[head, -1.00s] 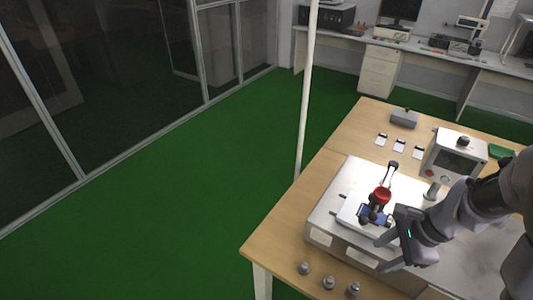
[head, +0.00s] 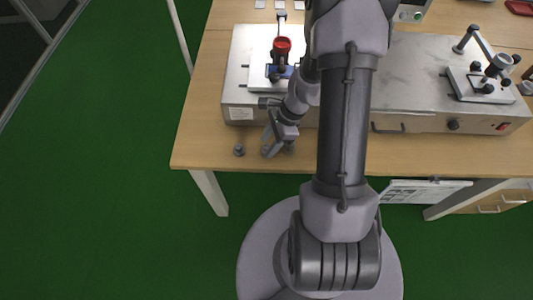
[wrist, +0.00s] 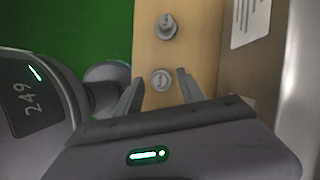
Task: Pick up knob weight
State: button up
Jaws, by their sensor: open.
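Small grey metal knob weights stand on the front strip of the wooden table. One knob weight (head: 239,150) is clear in the head view, left of my gripper (head: 276,147). In the wrist view a near knob weight (wrist: 161,80) sits between and just beyond the open fingers of my gripper (wrist: 160,76), with nothing seen gripped. A farther knob weight (wrist: 167,26) stands beyond it. My gripper hides part of the weights' row in the head view, and I cannot tell whether the fingers touch anything.
The metal test bench (head: 390,115) stands right behind the strip, its side wall (wrist: 240,60) close on the right in the wrist view. A red-topped fixture (head: 282,47) stands on it. Green floor (head: 120,200) is open to the left.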

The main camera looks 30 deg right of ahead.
jog(key=shift+a+f, duration=0.15)
jog(key=shift+f, duration=0.25)
jog(key=shift+r, duration=0.1)
grip_shut()
jog(key=shift+r, duration=0.15)
jog(key=shift+r+p, duration=0.35)
jog(key=shift+p, duration=0.05)
jog(key=r+p, duration=0.1)
jog(key=s+r, duration=0.1)
jog(key=r, duration=0.1)
jog(key=shift+p, duration=0.4)
jog(key=s+d, duration=0.2)
jog(key=s, duration=0.5)
jog(key=s+d+r+p, duration=0.1)
jog(key=s+d, duration=0.1)
jog(key=s, duration=0.5)
jog(key=shift+s+d, duration=0.15)
jog(key=shift+d, duration=0.2)
